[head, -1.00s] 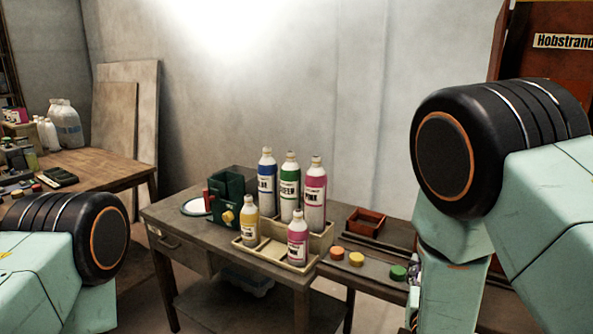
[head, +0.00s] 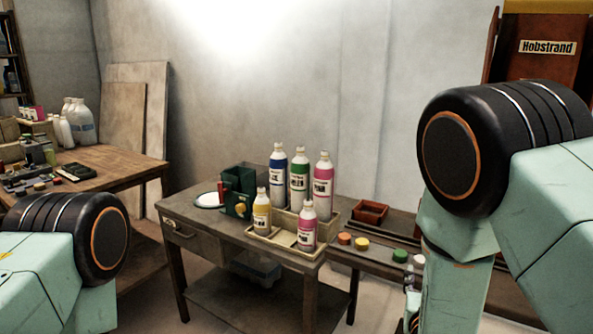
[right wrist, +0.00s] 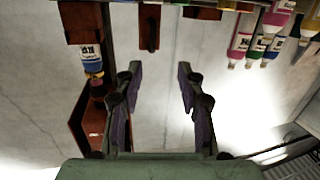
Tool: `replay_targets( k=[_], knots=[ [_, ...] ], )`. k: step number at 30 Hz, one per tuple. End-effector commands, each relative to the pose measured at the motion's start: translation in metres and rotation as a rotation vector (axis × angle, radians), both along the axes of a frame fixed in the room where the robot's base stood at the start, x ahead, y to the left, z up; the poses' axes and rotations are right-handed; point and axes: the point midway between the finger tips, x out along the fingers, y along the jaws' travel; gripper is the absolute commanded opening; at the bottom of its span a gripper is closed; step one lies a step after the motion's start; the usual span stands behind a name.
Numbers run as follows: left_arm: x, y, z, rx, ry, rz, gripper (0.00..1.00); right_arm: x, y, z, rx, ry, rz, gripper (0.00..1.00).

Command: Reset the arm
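My right gripper (right wrist: 159,68) shows in the right wrist view, with two dark fingers spread apart and nothing between them. In the head view, my right arm stands folded at the right; only a small dark part near the bottom edge may belong to its gripper. My left arm is folded at the lower left of the head view, and its gripper is out of the picture.
The small bottles stand in a cream tray (head: 274,242). A green box (head: 236,198) stands left of them. A red-brown box (head: 370,212) and several coloured caps lie on the right bench. A wooden table (head: 121,170) with clutter is at the far left.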

Motion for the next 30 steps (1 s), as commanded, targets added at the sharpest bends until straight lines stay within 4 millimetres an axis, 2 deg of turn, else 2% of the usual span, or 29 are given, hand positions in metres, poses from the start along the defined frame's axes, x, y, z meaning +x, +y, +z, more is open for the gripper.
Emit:
replay_targets(
  k=[5,8,11,14,17,18,21,24,27,30],
  knots=[
    [0.000,0.000,0.000,0.000,0.000,0.000,0.40,-0.021,0.005,-0.048,0.021,0.217,0.054,0.39],
    [0.000,0.000,0.000,0.000,0.000,0.000,0.40,-0.044,0.007,-0.081,0.038,0.354,0.081,0.39],
    [0.000,0.000,0.000,0.000,0.000,0.000,0.40,-0.077,0.009,-0.118,0.057,0.517,0.111,0.39],
    [0.000,0.000,0.000,0.000,0.000,0.000,0.40,-0.125,0.012,-0.157,0.085,0.709,0.144,0.39],
    [0.000,0.000,0.000,0.000,0.000,0.000,0.40,-0.181,0.015,-0.192,0.118,0.906,0.177,0.39],
    [0.000,0.000,0.000,0.000,0.000,0.000,0.40,-0.205,0.016,-0.203,0.135,0.983,0.189,0.39],
    [0.000,0.000,0.000,0.000,0.000,0.000,0.40,-0.266,0.020,-0.224,0.177,1.162,0.217,0.39],
    [0.000,0.000,0.000,0.000,0.000,0.000,0.40,-0.319,0.023,-0.236,0.219,1.302,0.236,0.39],
    [0.000,0.000,0.000,0.000,0.000,0.000,0.40,-0.357,0.025,-0.243,0.258,1.386,0.234,0.39],
    [0.000,0.000,0.000,0.000,0.000,0.000,0.40,-0.376,0.023,-0.248,0.282,1.424,0.216,0.39]
  ],
)
